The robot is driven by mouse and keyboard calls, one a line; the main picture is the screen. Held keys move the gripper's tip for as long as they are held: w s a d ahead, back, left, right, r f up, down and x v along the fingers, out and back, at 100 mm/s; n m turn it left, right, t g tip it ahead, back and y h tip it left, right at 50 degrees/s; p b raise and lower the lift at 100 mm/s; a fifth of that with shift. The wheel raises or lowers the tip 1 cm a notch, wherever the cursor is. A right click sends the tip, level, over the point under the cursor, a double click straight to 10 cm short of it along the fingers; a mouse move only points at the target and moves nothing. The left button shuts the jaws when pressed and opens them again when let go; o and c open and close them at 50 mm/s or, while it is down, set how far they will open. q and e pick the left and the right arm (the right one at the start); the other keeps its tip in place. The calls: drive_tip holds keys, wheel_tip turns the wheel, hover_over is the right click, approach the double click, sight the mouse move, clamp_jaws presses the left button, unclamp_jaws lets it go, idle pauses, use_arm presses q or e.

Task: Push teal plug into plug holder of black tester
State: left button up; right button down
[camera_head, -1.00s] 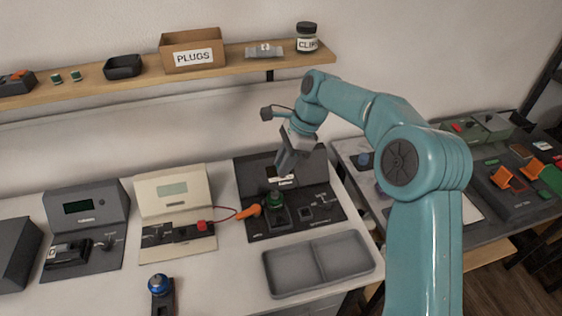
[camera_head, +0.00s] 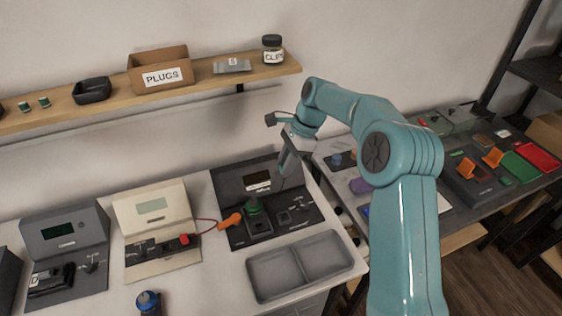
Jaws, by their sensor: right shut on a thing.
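The black tester (camera_head: 232,182) stands on the white bench against the wall, with a small display on its upright panel. A dark block with a green top (camera_head: 253,208) sits on its base; I cannot tell whether the green part is the teal plug. My left gripper is out of view.
A grey two-part tray (camera_head: 301,289) lies in front of the tester. An orange-handled probe (camera_head: 231,221) rests at its left, wired to a cream tester (camera_head: 149,208). Two small green plugs (camera_head: 43,102) and a PLUGS box (camera_head: 160,56) stand on the shelf.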

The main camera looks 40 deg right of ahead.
drive_tip(key=shift+f, duration=0.1)
drive_tip(key=shift+f+b, duration=4.35)
drive_tip(key=shift+f, duration=4.05)
drive_tip(key=shift+f+b, duration=0.35)
drive_tip(key=shift+f, duration=0.35)
drive_tip(key=shift+f, duration=0.4)
drive_tip(key=shift+f, duration=0.15)
drive_tip(key=shift+f, duration=0.5)
